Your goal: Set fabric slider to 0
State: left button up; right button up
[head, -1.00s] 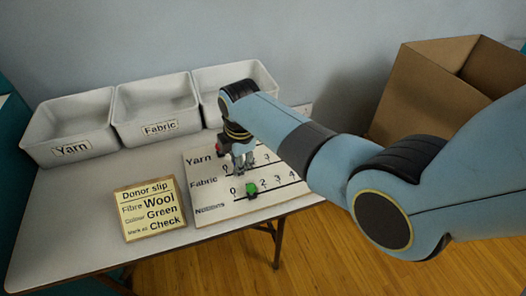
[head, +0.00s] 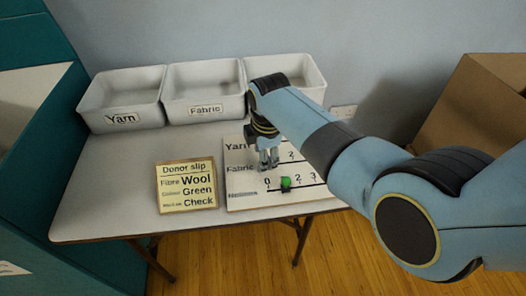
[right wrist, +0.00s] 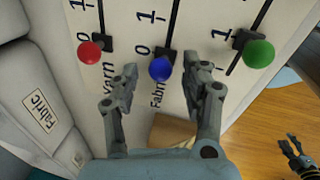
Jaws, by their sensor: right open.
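The slider board (head: 237,200) lies on the table with Yarn, Fabric and Notions rows. In the right wrist view, the Fabric slider has a blue knob (right wrist: 161,69) beside the 0 mark. My right gripper (right wrist: 160,75) is open, with a finger on each side of the blue knob and visible gaps. In the head view my right gripper (head: 269,160) hides the blue knob. The Yarn slider's red knob (right wrist: 90,51) is near 0. The Notions slider's green knob (head: 285,184) is near 1. A dark gripper, apparently my left (right wrist: 297,152), shows at the wrist view's edge.
A donor slip (head: 186,185) lies left of the board. White bins marked Yarn (head: 122,118) and Fabric (head: 206,109), plus a third (head: 290,70), stand behind. A cardboard box (head: 480,100) stands at the right. The table's left part is clear.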

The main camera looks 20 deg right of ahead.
notch_tip(320, 180, up, 12)
jog(key=s, duration=0.2)
jog(key=shift+s+f, duration=0.15)
jog(key=shift+a, duration=0.1)
